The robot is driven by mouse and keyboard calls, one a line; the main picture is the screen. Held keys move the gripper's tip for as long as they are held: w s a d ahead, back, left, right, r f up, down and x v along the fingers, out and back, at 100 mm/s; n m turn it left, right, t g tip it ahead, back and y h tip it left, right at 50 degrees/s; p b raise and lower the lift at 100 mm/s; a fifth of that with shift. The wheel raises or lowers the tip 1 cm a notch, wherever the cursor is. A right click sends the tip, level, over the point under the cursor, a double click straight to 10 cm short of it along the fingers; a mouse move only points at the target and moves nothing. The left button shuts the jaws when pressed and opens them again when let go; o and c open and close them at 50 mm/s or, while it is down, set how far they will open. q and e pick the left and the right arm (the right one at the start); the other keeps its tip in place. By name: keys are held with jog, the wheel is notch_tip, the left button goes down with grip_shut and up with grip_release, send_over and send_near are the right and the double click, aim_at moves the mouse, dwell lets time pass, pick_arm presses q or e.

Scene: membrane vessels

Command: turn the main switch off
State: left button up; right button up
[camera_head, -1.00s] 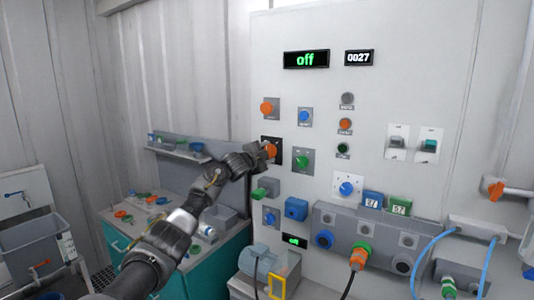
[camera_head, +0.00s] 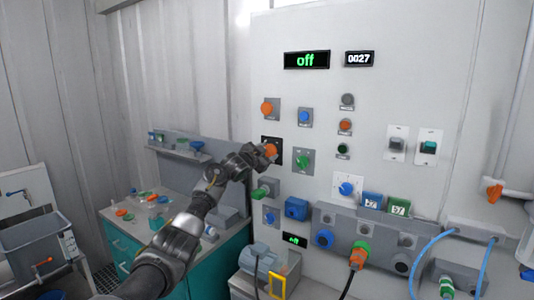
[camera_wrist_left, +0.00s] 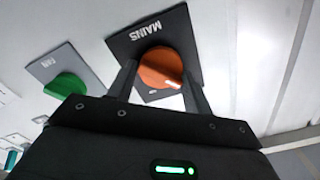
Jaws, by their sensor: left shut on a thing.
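The main switch is an orange rotary knob (camera_wrist_left: 160,68) on a black plate marked MAINS (camera_wrist_left: 148,42) in the left wrist view. In the head view the orange knob (camera_head: 271,150) shows on the white panel, beside my gripper. My left gripper (camera_wrist_left: 160,82) has one finger on each side of the knob and is shut on it. In the head view my left gripper (camera_head: 266,153) reaches the panel from the left. The display (camera_head: 306,60) at the top reads "off" in green. My right gripper is not in view.
A green knob marked FAN (camera_wrist_left: 67,86) sits close beside the main switch; it also shows in the head view (camera_head: 303,160). Other knobs, buttons and sockets crowd the panel (camera_head: 420,90). A workbench with small parts (camera_head: 125,240) stands at the left.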

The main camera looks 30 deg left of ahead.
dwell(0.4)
pick_arm(q)
jog(key=o, duration=0.9)
jog(key=shift+o, duration=0.2)
jog(key=shift+s, duration=0.1)
jog(key=shift+s+f+b, duration=0.15)
jog(key=shift+s+b, duration=0.15)
jog(key=s+b, duration=0.4)
jog(key=s, duration=0.6)
